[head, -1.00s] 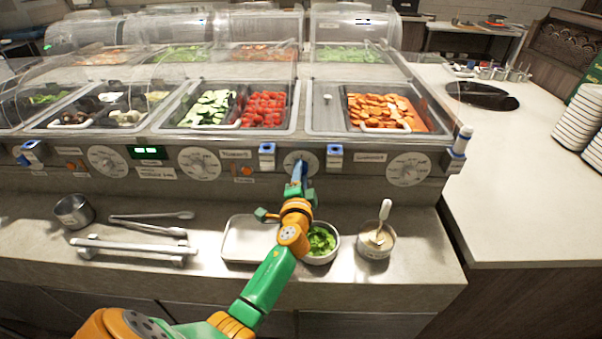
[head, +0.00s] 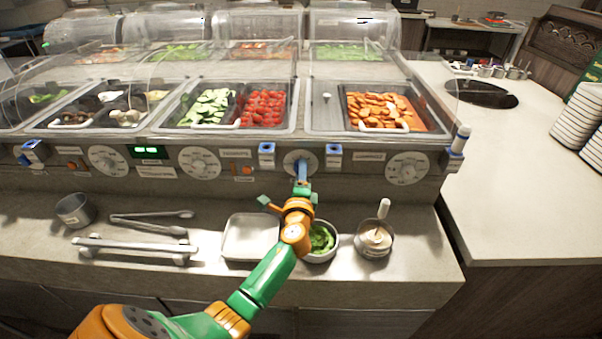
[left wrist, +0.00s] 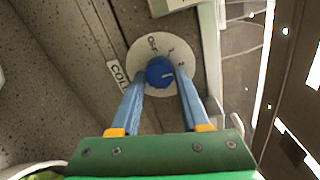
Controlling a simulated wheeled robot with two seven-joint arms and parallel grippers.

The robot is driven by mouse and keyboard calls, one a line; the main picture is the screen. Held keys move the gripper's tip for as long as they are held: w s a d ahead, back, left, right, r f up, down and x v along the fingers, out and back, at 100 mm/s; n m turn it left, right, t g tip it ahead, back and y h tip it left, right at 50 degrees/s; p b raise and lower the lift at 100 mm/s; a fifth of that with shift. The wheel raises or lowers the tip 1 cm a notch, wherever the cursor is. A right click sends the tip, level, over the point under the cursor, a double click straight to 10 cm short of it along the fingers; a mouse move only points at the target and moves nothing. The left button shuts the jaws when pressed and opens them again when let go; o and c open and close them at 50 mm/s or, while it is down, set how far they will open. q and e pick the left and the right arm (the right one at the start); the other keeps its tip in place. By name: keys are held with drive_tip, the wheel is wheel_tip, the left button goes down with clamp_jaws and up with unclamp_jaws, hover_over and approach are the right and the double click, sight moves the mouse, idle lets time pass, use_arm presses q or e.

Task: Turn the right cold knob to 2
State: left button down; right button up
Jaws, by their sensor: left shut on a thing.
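The cold knob is a blue round knob (left wrist: 160,72) on a pale dial marked OFF, 1 and 2, beside a label reading "COLD" in part. The fingers of my left gripper (left wrist: 162,84) are shut on the knob, one on each side. A white mark on the knob points right, toward the side of the 2; I cannot tell if it lines up exactly. In the head view the dial (head: 291,157) shows on the counter's front panel, and my left gripper (head: 302,168) reaches it from below, hiding the knob. My right gripper is not in view.
Blue-topped switches (head: 333,150) flank the dial. Larger white dials (head: 407,169) sit along the panel. Below stand a white tray (head: 236,256), a bowl of greens (head: 333,251), a cup with a spoon (head: 373,249) and tongs (head: 150,220). The counter at right is largely clear.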

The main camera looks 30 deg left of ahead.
use_arm(q)
drive_tip(key=shift+r, duration=0.2)
drive_tip(key=c, duration=0.5)
unclamp_jaws()
drive_tip(key=shift+o, duration=0.6)
drive_tip(key=shift+a+f, duration=0.1)
drive_tip(key=shift+f, duration=0.05)
drive_tip(key=v, duration=0.7)
drive_tip(key=shift+w, duration=0.1)
